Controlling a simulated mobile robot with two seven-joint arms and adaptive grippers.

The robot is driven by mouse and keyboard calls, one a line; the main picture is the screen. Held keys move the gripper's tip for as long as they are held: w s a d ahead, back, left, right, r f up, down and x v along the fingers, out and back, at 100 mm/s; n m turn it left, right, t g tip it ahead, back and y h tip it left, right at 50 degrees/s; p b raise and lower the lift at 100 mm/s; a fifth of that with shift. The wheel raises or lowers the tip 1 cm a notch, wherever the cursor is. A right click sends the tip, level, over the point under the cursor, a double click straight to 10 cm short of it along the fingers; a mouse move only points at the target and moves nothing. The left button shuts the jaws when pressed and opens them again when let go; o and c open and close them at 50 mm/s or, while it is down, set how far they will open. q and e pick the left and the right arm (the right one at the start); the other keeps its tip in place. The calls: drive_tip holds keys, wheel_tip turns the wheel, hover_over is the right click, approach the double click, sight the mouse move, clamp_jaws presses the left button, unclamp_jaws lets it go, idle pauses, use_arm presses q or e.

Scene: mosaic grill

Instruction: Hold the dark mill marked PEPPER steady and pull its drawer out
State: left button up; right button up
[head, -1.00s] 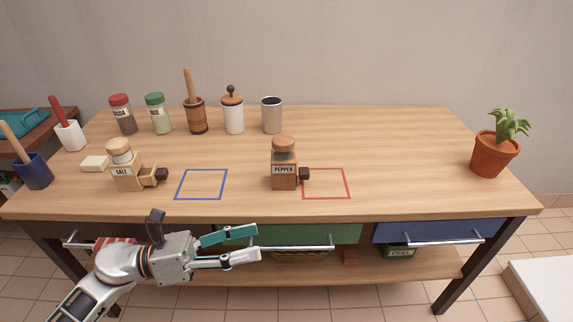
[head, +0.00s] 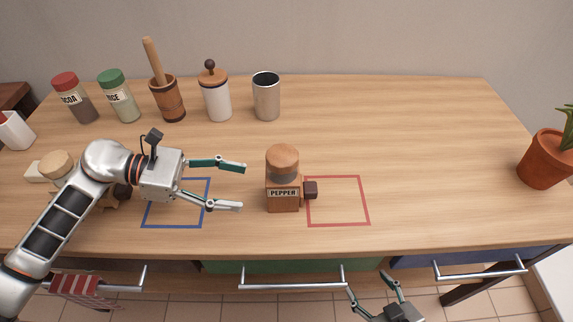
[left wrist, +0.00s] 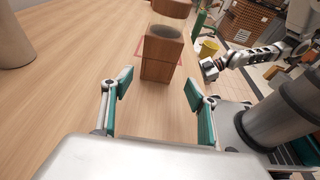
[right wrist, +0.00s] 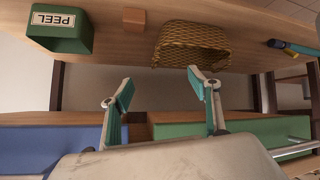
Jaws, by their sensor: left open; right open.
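The dark mill marked PEPPER (head: 283,195) stands upright on the table, with a round wooden top. Its drawer knob (head: 310,190) sticks out on the right, over the left edge of the red square outline; the drawer looks closed. The mill's body (left wrist: 162,58) also shows ahead in the left wrist view, between the fingertips. My left gripper (head: 243,187) is open and empty, just left of the mill and apart from it. My right gripper (head: 370,280) is low in front of the table edge, open and empty; its wrist view faces the lower shelf.
The red outline (head: 366,202) and blue outline (head: 146,215) mark the tabletop. The light mill (head: 57,165) is partly behind my left arm. Jars, a mortar (head: 167,100) and a metal cup (head: 266,97) stand behind. A plant pot (head: 545,160) is far right. Drawer handles (head: 292,285) jut from the front.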

sight(278, 191)
use_arm(q)
drive_tip(key=shift+w+d, duration=0.2)
drive_tip(key=shift+w, duration=0.05)
drive_tip(key=shift+x, duration=4.8)
drive_tip(key=shift+c, duration=0.4)
drive_tip(key=c, duration=1.1)
drive_tip(key=shift+s, duration=0.1)
